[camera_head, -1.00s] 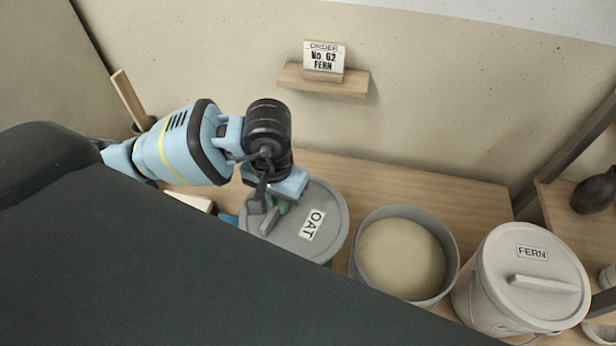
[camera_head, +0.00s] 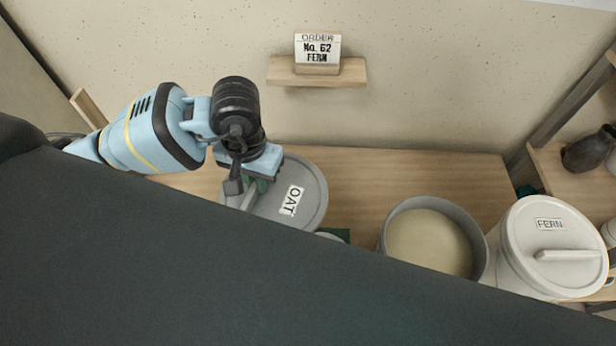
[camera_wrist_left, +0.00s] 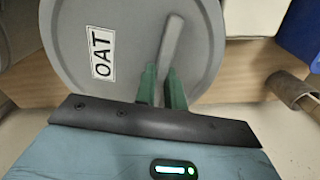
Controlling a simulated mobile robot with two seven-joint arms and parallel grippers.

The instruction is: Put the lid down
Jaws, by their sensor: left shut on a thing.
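A round grey lid (camera_head: 311,190) marked OAT is at the left of the open bucket in the head view. My left gripper (camera_head: 250,190) is shut on its bar handle. The left wrist view shows the lid (camera_wrist_left: 90,20) and the green fingers (camera_wrist_left: 161,90) on either side of the handle (camera_wrist_left: 171,42). An open grey bucket (camera_head: 389,222) holds pale cream glaze (camera_head: 430,242). The head view does not clearly show whether the lid touches anything below it. My right gripper is not in view.
A lidded white FERN bucket (camera_head: 553,245) stands right of the open bucket. A wooden table (camera_head: 380,170) runs along the wall, with bare wood behind the buckets. A wall shelf (camera_head: 345,72) holds an order card (camera_head: 318,47) reading No. 62 FERN. A dark jug (camera_head: 588,150) is on the right shelf.

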